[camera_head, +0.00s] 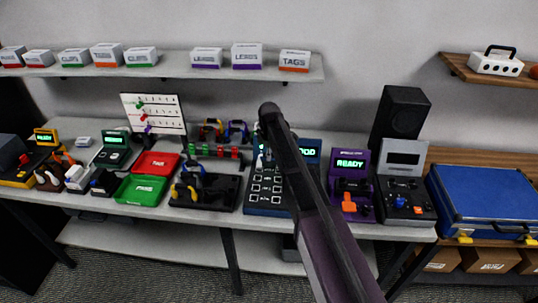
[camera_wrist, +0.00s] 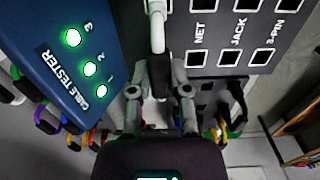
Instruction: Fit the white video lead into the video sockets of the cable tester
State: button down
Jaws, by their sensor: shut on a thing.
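The cable tester (camera_head: 264,208) stands on the bench, blue-edged with a dark socket panel; my arm covers part of it. Its screen (camera_head: 309,151) shows green letters ending in "OOD". In the wrist view its blue panel (camera_wrist: 60,85) has three lit green lamps, numbered 1 to 3. The white video lead (camera_wrist: 157,32) runs over the socket panel, beside the NET column. My gripper (camera_wrist: 160,92) is shut on the lead's dark plug end, close over the panel. The fingers hide the video sockets, so I cannot tell how deep the plug sits.
Left of the tester are a black cable stand (camera_head: 205,192), a green tray (camera_head: 142,189) and a red tray (camera_head: 157,164). Right of it stand a purple "READY" unit (camera_head: 350,185), a grey unit (camera_head: 405,195) and a blue case (camera_head: 485,200). A shelf of boxes (camera_head: 247,56) hangs above.

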jog(key=shift+f, duration=0.15)
dwell(0.4)
dwell(0.4)
jog(key=c, duration=0.5)
grip_release()
jog(key=o, duration=0.5)
jog(key=shift+r+p, duration=3.9)
jog(key=shift+r, duration=0.15)
